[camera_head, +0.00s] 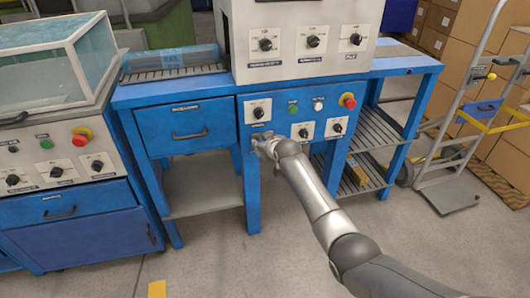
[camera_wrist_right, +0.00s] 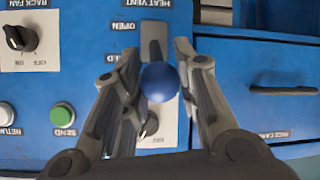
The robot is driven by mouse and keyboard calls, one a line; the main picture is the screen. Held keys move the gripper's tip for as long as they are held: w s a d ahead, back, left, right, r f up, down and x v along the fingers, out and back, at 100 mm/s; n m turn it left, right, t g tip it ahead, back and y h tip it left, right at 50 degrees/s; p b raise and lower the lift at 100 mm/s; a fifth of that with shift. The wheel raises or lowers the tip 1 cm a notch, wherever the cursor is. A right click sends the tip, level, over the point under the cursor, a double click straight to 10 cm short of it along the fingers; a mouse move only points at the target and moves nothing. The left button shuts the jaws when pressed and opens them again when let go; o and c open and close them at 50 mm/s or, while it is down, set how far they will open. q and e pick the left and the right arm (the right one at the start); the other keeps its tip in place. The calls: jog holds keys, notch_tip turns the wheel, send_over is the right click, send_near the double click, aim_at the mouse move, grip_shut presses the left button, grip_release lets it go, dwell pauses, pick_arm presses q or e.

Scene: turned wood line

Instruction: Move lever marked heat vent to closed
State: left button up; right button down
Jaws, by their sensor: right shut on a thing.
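The heat vent lever has a round blue knob (camera_wrist_right: 159,82) in the right wrist view, where the panel appears upside down. Its plate carries the words HEAT VENT and OPEN, and a partly covered label ending in LD. The knob appears level with that covered label, beside a dark slot (camera_wrist_right: 153,38). My right gripper (camera_wrist_right: 160,85) is shut on the knob, one finger on each side. In the head view my right gripper (camera_head: 264,142) is at the left part of the blue control panel (camera_head: 278,103) and hides the lever. My left gripper is not in view.
A rack fan dial (camera_wrist_right: 18,38) and a green send button (camera_wrist_right: 62,115) sit near the gripper. A drawer (camera_head: 186,127) is left of the panel. A red stop button (camera_head: 348,100) is at the panel's right. A hand truck (camera_head: 455,150) stands farther right.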

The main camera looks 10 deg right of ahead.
jog(key=shift+w+r, duration=0.35)
jog(key=shift+r, duration=0.35)
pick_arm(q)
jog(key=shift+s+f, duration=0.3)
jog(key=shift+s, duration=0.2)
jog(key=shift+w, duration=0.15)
pick_arm(e)
jog(key=c, duration=1.2)
grip_release()
jog(key=shift+f, duration=0.1)
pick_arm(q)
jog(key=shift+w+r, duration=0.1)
pick_arm(e)
jog(key=shift+o, duration=0.5)
jog(key=shift+f, duration=0.1)
jog(key=shift+s+f, duration=0.1)
jog(key=v, duration=1.2)
